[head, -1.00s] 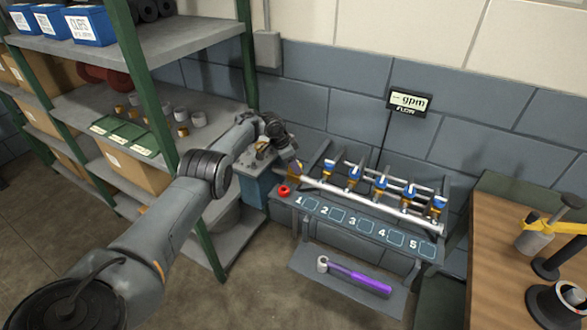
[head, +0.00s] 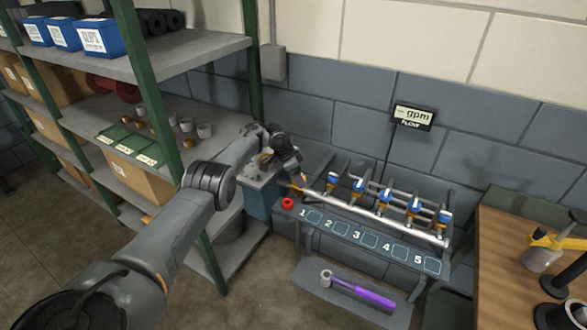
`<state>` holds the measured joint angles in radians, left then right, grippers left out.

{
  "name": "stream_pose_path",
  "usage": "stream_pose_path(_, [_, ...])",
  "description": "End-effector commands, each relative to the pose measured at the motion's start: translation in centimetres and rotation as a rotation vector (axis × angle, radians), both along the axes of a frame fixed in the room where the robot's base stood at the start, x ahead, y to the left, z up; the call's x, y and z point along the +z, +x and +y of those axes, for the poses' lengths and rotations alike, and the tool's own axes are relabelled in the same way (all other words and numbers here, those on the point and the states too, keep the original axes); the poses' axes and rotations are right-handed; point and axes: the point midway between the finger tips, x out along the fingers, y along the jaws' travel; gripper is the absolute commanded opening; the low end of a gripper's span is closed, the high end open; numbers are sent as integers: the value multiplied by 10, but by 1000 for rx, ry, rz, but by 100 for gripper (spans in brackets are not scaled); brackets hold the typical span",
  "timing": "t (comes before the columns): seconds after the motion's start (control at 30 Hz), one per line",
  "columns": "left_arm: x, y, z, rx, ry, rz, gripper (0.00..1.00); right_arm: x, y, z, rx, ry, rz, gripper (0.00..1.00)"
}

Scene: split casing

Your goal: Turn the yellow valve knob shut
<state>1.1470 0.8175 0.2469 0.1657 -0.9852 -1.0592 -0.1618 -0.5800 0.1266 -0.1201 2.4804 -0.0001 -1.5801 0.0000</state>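The manifold pipe (head: 375,214) runs above a grey bench with pads numbered 1 to 5. A small yellow-orange part (head: 298,188), likely the yellow valve knob, shows at the pipe's left end, partly hidden by my gripper. My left gripper (head: 297,177) points down at that end, right at or just above this part. Its fingers are too small and covered to tell whether they are open or touching it. A red knob (head: 288,203) sits just left of the pipe. The flow display (head: 413,117) reads "gpm"; no number is legible. My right gripper is out of view.
Several blue-topped valves (head: 385,195) stand along the pipe. A purple-handled tool (head: 362,292) lies on the lower shelf in front. The green-post shelving (head: 205,55) stands close to my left arm. A wooden table (head: 500,260) is at right.

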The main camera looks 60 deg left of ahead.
Motion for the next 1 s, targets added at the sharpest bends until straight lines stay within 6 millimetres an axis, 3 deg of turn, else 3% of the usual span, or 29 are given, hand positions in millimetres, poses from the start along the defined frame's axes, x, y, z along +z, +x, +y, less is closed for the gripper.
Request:
stream_pose_path(0.33, [51,-19,7,0,3,0,76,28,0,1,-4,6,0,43])
stream_pose_path(0.6, [85,-33,10,0,1,1,76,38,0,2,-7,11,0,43])
stream_pose_path(1.0, [96,-39,11,1,0,2,76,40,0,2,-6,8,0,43])
